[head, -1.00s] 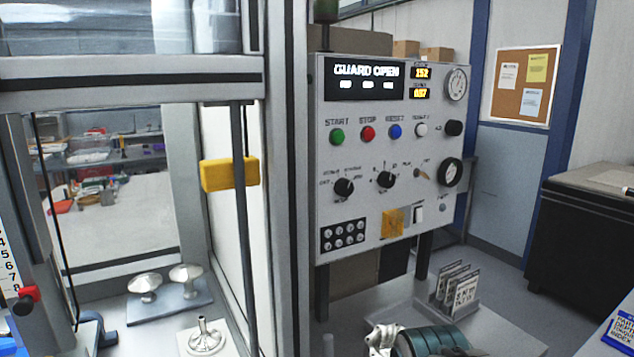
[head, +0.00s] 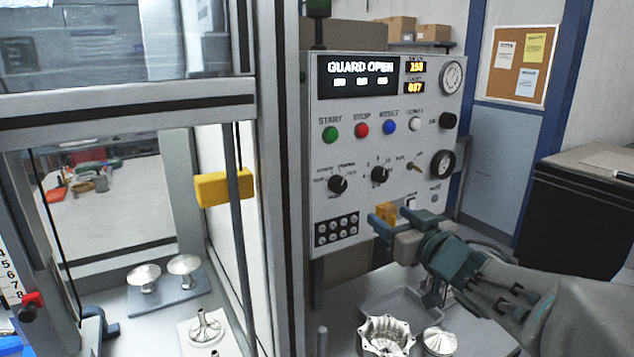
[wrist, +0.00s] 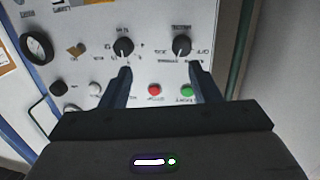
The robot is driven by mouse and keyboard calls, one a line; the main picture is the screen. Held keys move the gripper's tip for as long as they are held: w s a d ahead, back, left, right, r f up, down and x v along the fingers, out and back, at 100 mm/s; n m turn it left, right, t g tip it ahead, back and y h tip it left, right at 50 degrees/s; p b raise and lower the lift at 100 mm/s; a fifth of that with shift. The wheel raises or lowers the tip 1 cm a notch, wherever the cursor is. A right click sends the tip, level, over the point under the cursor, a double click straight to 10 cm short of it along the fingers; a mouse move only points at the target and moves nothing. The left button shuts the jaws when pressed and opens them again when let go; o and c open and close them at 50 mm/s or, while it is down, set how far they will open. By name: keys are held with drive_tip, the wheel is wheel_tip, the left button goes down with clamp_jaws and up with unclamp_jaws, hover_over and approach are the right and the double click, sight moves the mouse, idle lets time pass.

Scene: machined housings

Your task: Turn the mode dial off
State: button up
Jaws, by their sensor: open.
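The control panel (head: 350,120) carries two black dials in its middle row. The left dial (head: 338,184), with small position labels around it, appears to be the mode dial; it also shows upside down at right in the wrist view (wrist: 181,45). Its exact pointer setting is too small to read. The second dial (head: 379,174) is just right of it, and left of it in the wrist view (wrist: 123,47). My gripper (head: 394,218) is open and empty, below and right of both dials, apart from them. In the wrist view its fingers (wrist: 160,70) point toward the panel between the dials.
Green (head: 330,134), red (head: 362,130) and blue (head: 389,127) buttons sit above the dials. The display (head: 358,78) reads GUARD OPEN. A grey frame post (head: 280,180) stands left of the panel. Metal parts (head: 386,337) lie on the bench below my arm.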

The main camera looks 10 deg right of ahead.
sight(341, 187)
drive_tip(key=w+a+y, duration=0.1)
drive_tip(key=w+a, duration=0.1)
drive_tip(key=w, duration=0.2)
drive_tip(key=w+a+r+n+p, duration=0.1)
drive_tip(key=w+a, duration=0.1)
drive_tip(key=w, duration=0.2)
drive_tip(key=w+a+y+p, duration=0.1)
drive_tip(key=w+a, duration=0.1)
drive_tip(key=w, duration=0.2)
drive_tip(key=shift+a+r+y, duration=0.15)
drive_tip(key=shift+a+y, duration=0.15)
drive_tip(key=shift+a, duration=0.1)
drive_tip(key=shift+n, duration=0.3)
drive_tip(key=c, duration=1)
